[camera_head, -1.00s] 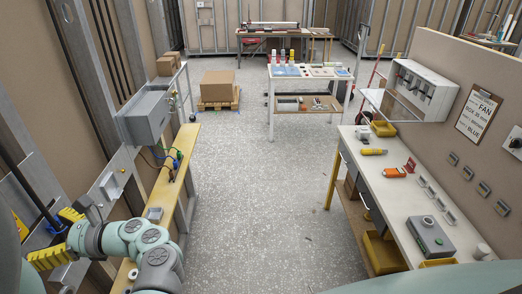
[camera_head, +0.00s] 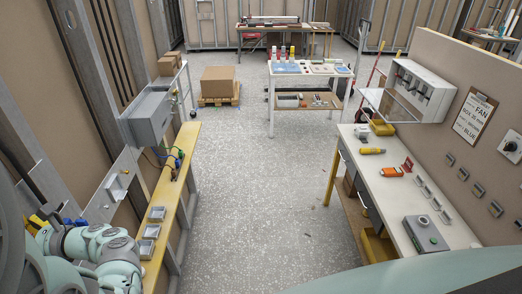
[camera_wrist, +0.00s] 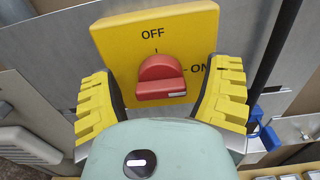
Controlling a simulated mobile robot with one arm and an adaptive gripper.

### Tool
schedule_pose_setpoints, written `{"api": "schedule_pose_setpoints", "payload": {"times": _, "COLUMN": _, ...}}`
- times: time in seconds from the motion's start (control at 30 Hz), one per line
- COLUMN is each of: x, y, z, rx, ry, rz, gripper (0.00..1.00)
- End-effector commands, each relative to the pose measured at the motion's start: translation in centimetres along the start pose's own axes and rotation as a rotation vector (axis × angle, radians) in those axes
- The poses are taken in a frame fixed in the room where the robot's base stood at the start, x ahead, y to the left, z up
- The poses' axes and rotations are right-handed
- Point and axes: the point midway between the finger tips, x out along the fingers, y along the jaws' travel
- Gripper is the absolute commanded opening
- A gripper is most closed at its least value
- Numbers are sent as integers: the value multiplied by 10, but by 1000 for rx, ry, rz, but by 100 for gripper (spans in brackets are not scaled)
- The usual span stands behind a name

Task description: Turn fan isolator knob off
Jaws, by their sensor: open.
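The fan isolator knob (camera_wrist: 160,80) is red and sits on a yellow square plate (camera_wrist: 120,35) in the wrist view. The plate is printed OFF above the knob and ON at its right. The knob's bar lies crosswise, with its white mark at the right, on the ON side. My gripper (camera_wrist: 163,76) is open, with one yellow ribbed finger on each side of the knob. Gaps show between fingers and knob. In the head view my gripper (camera_head: 38,222) is at the far left edge, largely hidden by my arm; the knob cannot be made out there.
In the head view a yellow ledge (camera_head: 181,190) with small grey boxes (camera_head: 150,231) runs along the left wall. A workbench (camera_head: 385,190) stands at right; the floor between is clear.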

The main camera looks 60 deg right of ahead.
Motion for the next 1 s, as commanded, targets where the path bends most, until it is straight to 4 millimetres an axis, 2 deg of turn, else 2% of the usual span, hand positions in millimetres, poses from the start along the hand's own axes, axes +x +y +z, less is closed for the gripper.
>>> {"api": "schedule_pose_setpoints", "payload": {"times": 0.23, "x": 0, "y": 0, "z": 0, "rx": 0, "ry": 0, "rz": 1, "gripper": 79}}
{"api": "schedule_pose_setpoints", "payload": {"times": 0.9, "x": 0, "y": 0, "z": 0, "rx": 1, "ry": 0, "rz": 0, "gripper": 10}}
{"api": "schedule_pose_setpoints", "payload": {"times": 1.0, "x": 0, "y": 0, "z": 0, "rx": -1, "ry": 0, "rz": 0, "gripper": 10}}
